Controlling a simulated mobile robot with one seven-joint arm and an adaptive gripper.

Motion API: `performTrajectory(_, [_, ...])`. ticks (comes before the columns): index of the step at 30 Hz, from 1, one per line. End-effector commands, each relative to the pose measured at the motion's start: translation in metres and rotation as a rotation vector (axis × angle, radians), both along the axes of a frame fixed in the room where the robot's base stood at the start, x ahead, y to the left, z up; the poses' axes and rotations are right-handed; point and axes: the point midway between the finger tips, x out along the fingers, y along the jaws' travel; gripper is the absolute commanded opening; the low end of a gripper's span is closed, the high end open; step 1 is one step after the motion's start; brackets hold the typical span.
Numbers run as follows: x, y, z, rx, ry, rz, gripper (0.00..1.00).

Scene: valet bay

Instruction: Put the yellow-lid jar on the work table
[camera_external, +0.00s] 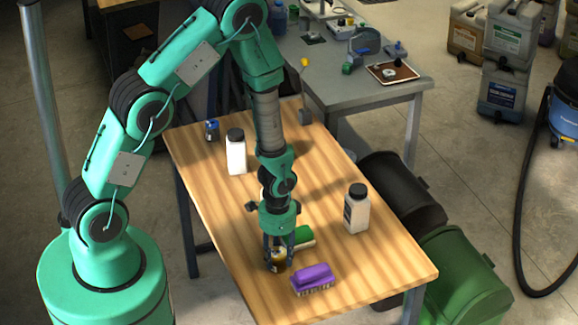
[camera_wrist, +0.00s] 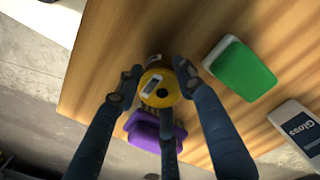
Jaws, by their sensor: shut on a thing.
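The yellow-lid jar (camera_external: 277,264) is low over the near end of the wooden table (camera_external: 205,160), held between the fingers of my gripper (camera_external: 279,250). In the wrist view its round yellow lid (camera_wrist: 158,100), with a pale label and a dark centre, sits between the fingertips of my gripper (camera_wrist: 156,84). My gripper points down and is shut on the jar. The fingers hide much of the jar's side. I cannot tell whether its base touches the wood.
A purple brush (camera_external: 312,279) lies close beside the jar, and a green-and-white item (camera_external: 303,237) is just behind. White black-capped bottles (camera_external: 236,155) (camera_external: 357,210) stand farther off. A grey bench (camera_external: 345,97) holding tools and a tray (camera_external: 392,71) stands behind the wooden table.

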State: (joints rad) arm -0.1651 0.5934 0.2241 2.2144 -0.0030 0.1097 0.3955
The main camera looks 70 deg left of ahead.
Motion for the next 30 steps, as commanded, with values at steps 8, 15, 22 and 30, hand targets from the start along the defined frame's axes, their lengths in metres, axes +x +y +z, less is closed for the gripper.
performTrajectory(8, [0.000, 0.000, -0.003, 0.000, 0.000, 0.000, 0.43])
performTrajectory(15, [0.000, 0.000, -0.003, 0.000, 0.000, 0.000, 0.56])
performTrajectory(22, [0.000, 0.000, -0.001, 0.000, 0.000, 0.000, 0.56])
performTrajectory(30, [0.001, 0.000, 0.014, 0.001, -0.002, 0.000, 0.56])
